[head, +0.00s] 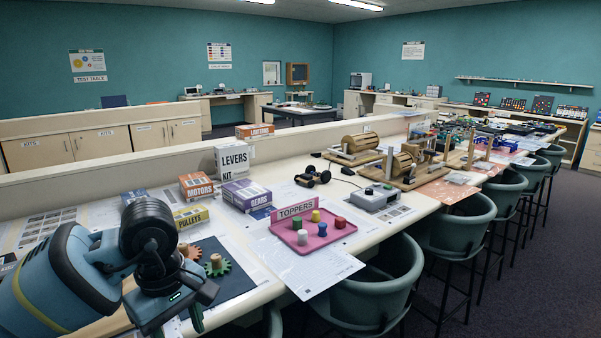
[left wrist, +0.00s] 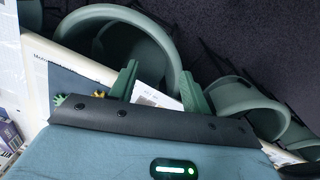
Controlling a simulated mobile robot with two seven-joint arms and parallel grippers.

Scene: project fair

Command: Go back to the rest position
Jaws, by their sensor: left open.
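My left arm comes in from the left in the head view, and its gripper (head: 195,318) points down at the table's front edge. In the left wrist view the two green fingers of this gripper (left wrist: 160,85) stand apart with nothing held between them. Past them are the table edge, a stool and dark floor. My right gripper shows in neither view.
Close to my left gripper, a green gear (head: 217,266) lies on a dark mat (head: 236,283). A pink toppers tray (head: 342,233), a gears box (head: 246,195) and a levers box (head: 232,158) stand farther along. Stools (head: 372,285) line the front edge.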

